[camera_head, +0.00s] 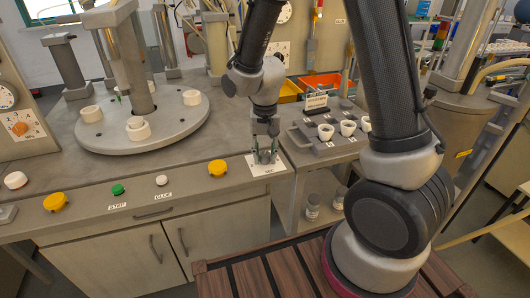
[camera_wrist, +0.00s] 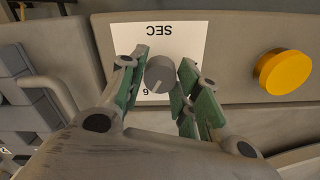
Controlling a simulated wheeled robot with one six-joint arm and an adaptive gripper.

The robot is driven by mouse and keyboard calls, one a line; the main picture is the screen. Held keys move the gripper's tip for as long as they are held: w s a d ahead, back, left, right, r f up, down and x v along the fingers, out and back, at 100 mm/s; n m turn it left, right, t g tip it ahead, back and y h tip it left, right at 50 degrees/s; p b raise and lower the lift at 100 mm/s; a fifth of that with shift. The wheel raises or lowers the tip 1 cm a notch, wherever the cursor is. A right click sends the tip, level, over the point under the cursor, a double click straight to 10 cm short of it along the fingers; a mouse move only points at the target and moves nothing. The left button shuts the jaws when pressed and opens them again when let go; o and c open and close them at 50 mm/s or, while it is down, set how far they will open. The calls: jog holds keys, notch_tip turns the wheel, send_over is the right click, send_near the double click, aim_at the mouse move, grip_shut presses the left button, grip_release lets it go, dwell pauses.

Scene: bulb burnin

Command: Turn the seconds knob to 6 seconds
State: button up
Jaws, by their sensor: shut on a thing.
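The seconds knob (camera_wrist: 160,72) is a small grey cylinder on a white plate marked SEC (camera_wrist: 188,38), seen upside down in the wrist view. A pale pointer line on the knob points down and slightly left in that view, close to the printed 6 (camera_wrist: 146,92). Other scale marks are hidden by the fingers. My gripper (camera_wrist: 162,82) has its green-padded fingers on either side of the knob and is shut on it. In the head view my gripper (camera_head: 265,156) stands over the SEC plate (camera_head: 264,171) at the counter's right end, hiding most of the knob.
A yellow button (camera_head: 218,168) sits just left of the plate; it also shows in the wrist view (camera_wrist: 284,72). A green STEP button (camera_head: 118,189) and white GLUE button (camera_head: 162,180) are farther left. A grey rack with white cups (camera_head: 326,132) stands to the right.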

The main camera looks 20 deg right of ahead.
aim_at(265, 154)
jog(key=shift+s, duration=0.1)
dwell(0.3)
jog(key=o, duration=1.1)
jog(key=shift+c, duration=0.2)
notch_tip(265, 154, up, 12)
